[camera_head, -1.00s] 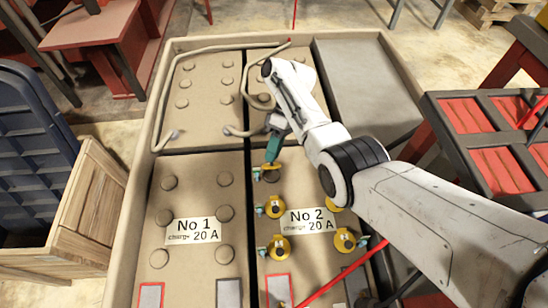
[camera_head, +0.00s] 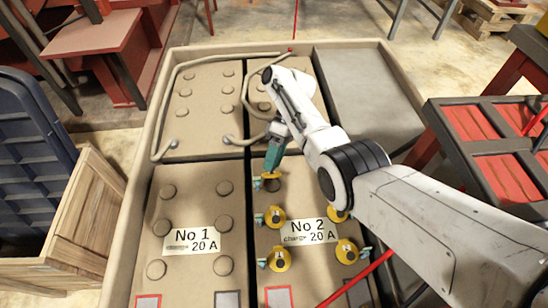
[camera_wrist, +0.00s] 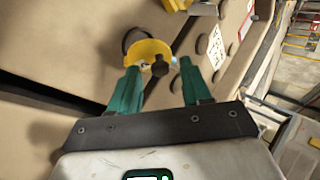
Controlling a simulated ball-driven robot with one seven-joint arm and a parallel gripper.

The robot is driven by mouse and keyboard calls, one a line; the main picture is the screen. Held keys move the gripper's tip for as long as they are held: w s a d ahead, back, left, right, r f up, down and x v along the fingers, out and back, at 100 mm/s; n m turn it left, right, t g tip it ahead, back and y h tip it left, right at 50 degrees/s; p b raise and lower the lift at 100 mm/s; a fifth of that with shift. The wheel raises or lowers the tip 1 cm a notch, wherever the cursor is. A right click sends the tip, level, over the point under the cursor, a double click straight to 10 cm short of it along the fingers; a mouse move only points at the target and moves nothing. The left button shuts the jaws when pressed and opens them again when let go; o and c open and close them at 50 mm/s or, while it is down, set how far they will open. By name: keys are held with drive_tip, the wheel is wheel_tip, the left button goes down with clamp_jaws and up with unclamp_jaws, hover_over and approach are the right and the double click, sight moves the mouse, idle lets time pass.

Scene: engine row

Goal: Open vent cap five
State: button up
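Several yellow vent caps with small blue-green tabs sit on the tan No 2 battery, among them a left middle cap (camera_head: 275,215), a front left cap (camera_head: 279,258) and a front right cap (camera_head: 347,251); their numbers are too small to read. My gripper (camera_head: 272,170), with green fingers, is at the rear left cap (camera_head: 268,177). In the wrist view this cap (camera_wrist: 148,52) looks tilted up beside a dark round opening (camera_wrist: 134,38). My gripper (camera_wrist: 160,72) is open, its fingertips on either side of the cap's dark knob, with gaps visible.
The No 1 battery (camera_head: 193,205) with flat round caps lies to the left. A hose (camera_head: 160,110) runs over the rear batteries. A wooden crate (camera_head: 85,215) stands left, and a tray with red panels (camera_head: 505,175) stands right. My arm hides part of the right side.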

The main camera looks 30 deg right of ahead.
drive_tip(key=b+v, duration=0.3)
drive_tip(key=v, duration=0.7)
drive_tip(key=shift+w+d+r, duration=0.15)
drive_tip(key=shift+d+r, duration=0.05)
drive_tip(key=shift+r, duration=0.1)
idle(0.4)
